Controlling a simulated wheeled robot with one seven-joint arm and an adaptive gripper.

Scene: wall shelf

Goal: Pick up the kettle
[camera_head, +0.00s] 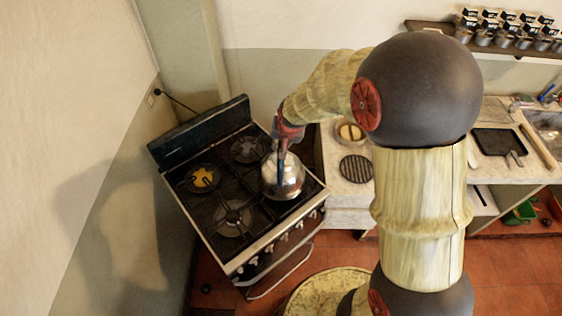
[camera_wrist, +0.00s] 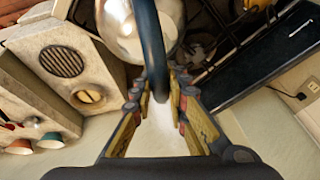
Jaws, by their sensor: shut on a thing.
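The shiny metal kettle (camera_head: 284,180) is over the right side of the stove (camera_head: 272,233) in the head view. I cannot tell whether its base touches the grate. My gripper (camera_head: 284,143) is above it, at its dark blue handle. In the wrist view the kettle body (camera_wrist: 120,28) is at the top. Its handle (camera_wrist: 151,45) runs down between the fingers of my gripper (camera_wrist: 161,95), which is shut on it. My gripper and arm hide part of the handle in the head view.
The stove has several burners, with an orange-topped one (camera_head: 204,178) at the left. A counter (camera_head: 345,195) to the right holds a dark round grille (camera_head: 356,168) and a black board (camera_head: 497,142). A wall shelf (camera_head: 432,27) carries several small jars. The wall is close on the left.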

